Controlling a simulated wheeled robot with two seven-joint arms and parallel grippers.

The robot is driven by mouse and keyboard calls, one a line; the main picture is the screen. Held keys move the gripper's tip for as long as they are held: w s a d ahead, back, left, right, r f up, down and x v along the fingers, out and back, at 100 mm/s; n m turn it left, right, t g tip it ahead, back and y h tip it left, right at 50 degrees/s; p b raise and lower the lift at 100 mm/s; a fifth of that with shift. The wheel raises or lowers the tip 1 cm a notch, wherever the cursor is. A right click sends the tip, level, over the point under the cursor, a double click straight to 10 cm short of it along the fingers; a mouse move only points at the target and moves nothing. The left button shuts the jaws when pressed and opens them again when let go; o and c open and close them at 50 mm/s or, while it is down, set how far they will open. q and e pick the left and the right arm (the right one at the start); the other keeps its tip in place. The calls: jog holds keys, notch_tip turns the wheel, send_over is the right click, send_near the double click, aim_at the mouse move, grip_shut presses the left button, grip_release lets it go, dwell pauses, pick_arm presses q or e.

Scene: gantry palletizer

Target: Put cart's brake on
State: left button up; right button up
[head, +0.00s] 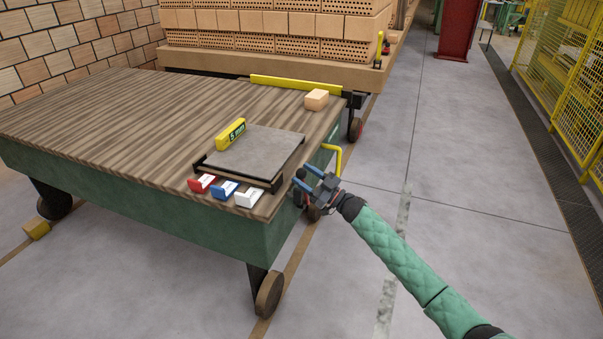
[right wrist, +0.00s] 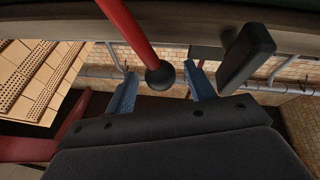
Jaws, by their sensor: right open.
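The cart (head: 190,222) has a slatted wooden top and green sides. Its brake lever shows in the right wrist view as a red rod (right wrist: 133,28) ending in a black ball knob (right wrist: 160,76). In the head view the dark knob (head: 301,173) shows by the cart's right side. My right gripper (head: 309,178) is there with its blue fingers open. In the right wrist view the knob appears between the two open fingertips (right wrist: 162,85), with space on both sides; I cannot tell whether either touches. My left gripper is out of view.
On the cart top lie a grey plate (head: 258,152), a yellow "5 mm" block (head: 231,134), red, blue and white pieces, and a brick (head: 316,99). A yellow bent handle (head: 338,158) is near my gripper. Brick stacks stand behind; floor to the right is clear up to yellow fencing (head: 560,75).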

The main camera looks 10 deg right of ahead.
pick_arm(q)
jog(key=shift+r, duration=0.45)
pick_arm(e)
jog(key=shift+x, duration=0.8)
jog(key=shift+c, duration=0.4)
